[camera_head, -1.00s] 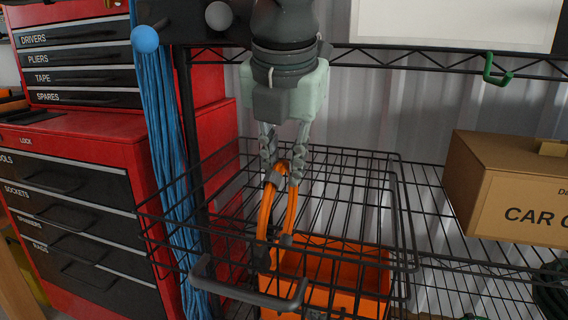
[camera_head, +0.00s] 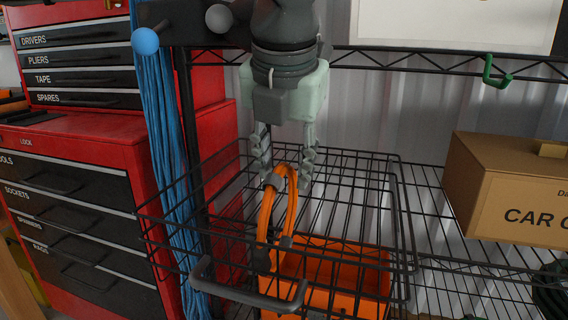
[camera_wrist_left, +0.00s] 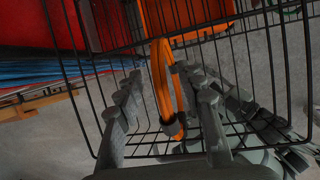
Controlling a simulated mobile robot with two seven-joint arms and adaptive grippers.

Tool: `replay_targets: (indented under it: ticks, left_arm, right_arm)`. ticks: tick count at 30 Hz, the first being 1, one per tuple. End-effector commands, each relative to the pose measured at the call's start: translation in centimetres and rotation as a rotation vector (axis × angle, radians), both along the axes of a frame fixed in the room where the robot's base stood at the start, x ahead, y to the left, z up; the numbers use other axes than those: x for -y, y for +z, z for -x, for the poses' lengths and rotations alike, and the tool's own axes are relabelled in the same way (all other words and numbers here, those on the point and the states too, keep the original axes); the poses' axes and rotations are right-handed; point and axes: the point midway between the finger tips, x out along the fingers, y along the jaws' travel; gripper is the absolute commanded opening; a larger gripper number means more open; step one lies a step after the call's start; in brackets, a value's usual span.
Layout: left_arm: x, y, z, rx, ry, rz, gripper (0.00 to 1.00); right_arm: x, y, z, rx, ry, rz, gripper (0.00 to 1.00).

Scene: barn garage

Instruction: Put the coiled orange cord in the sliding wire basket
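The coiled orange cord (camera_head: 266,222) stands on edge as a narrow loop, with dark fittings, within the outline of the black wire basket (camera_head: 250,296), which is pulled out with its handle at the front. My left gripper (camera_head: 285,182) points down over the basket, its fingers spread on both sides of the cord's top. In the left wrist view the cord (camera_wrist_left: 160,75) hangs between the two fingers (camera_wrist_left: 165,115) with gaps beside it. Whether the cord's bottom rests on the basket floor is hard to tell. My right gripper is not in view.
An orange bin (camera_head: 335,262) shows through the wires below the basket. Blue cords (camera_head: 165,130) hang at the left beside a red tool chest (camera_head: 95,125). A cardboard box (camera_head: 510,190) stands on the wire shelf at right. A green hook (camera_head: 494,70) hangs above.

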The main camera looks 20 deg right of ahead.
Motion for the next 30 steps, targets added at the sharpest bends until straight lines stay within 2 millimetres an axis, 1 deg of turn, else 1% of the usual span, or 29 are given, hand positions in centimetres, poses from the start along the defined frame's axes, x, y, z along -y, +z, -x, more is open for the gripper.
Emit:
replay_targets:
  ticks: [1, 9, 15, 21, 30]
  left_arm:
    - [-0.1, 1.3, 0.4, 0.004, 0.001, 0.003, 0.38]
    - [-0.8, 7.1, 2.8, 0.005, 0.000, 0.001, 0.38]
    - [-1.1, 10.0, 4.0, 0.004, 0.000, 0.000, 0.38]
    - [-1.3, 11.0, 4.5, 0.001, 0.000, 0.001, 0.38]
    - [-1.3, 11.0, 4.5, 0.001, 0.000, 0.000, 0.38]
  right_arm:
    - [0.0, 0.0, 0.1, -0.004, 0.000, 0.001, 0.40]
    - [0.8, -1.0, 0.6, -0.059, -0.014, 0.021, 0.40]
    - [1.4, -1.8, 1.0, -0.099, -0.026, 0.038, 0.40]
    - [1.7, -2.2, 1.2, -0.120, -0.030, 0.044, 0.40]
    - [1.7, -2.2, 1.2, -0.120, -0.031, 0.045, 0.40]
